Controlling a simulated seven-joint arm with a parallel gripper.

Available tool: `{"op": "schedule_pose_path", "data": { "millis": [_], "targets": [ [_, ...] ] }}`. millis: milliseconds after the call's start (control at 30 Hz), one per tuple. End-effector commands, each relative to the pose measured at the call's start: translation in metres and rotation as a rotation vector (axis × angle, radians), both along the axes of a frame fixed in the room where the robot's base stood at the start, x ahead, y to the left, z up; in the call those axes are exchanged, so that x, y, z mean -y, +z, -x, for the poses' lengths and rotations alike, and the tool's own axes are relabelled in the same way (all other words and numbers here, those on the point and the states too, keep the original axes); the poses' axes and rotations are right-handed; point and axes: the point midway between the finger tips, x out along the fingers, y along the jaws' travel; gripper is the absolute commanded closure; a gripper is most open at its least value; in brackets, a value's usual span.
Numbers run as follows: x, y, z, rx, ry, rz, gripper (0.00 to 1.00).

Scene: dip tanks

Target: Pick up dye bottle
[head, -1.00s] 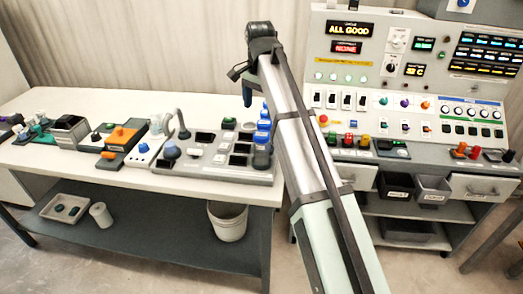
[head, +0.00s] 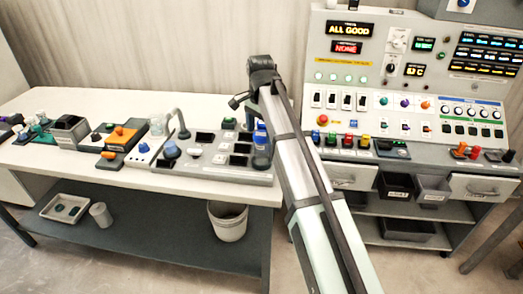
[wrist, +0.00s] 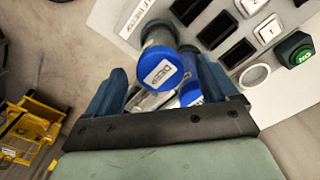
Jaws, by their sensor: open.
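In the wrist view, a dye bottle (wrist: 160,72) with a blue top and a white label shows between the two blue fingers of my gripper (wrist: 155,64). My gripper is open, and a finger stands on each side of the bottle. Whether either finger touches it is unclear. More blue bottle parts (wrist: 190,92) show just beside it, partly hidden by the gripper body. In the head view, blue bottles (head: 260,133) stand at the right end of the bench panel, largely hidden by my arm.
The grey panel (head: 200,172) holds square dark wells and buttons; a green button (wrist: 295,50) and white ring (wrist: 254,76) lie right of the bottle in the wrist view. A control console (head: 400,100) stands at right. A yellow object (wrist: 30,130) shows lower left.

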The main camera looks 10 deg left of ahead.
Motion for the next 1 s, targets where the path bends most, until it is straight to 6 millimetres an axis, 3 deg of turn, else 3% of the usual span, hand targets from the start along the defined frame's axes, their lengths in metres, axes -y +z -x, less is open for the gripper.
{"op": "schedule_pose_path", "data": {
  "millis": [433, 733, 1000],
  "targets": [
    [0.006, -0.046, -0.004, -0.001, 0.000, 0.001, 0.13],
    [0.005, -0.051, -0.005, 0.001, 0.000, 0.000, 0.13],
    [0.005, -0.051, -0.005, 0.000, 0.000, 0.000, 0.39]
  ]
}}
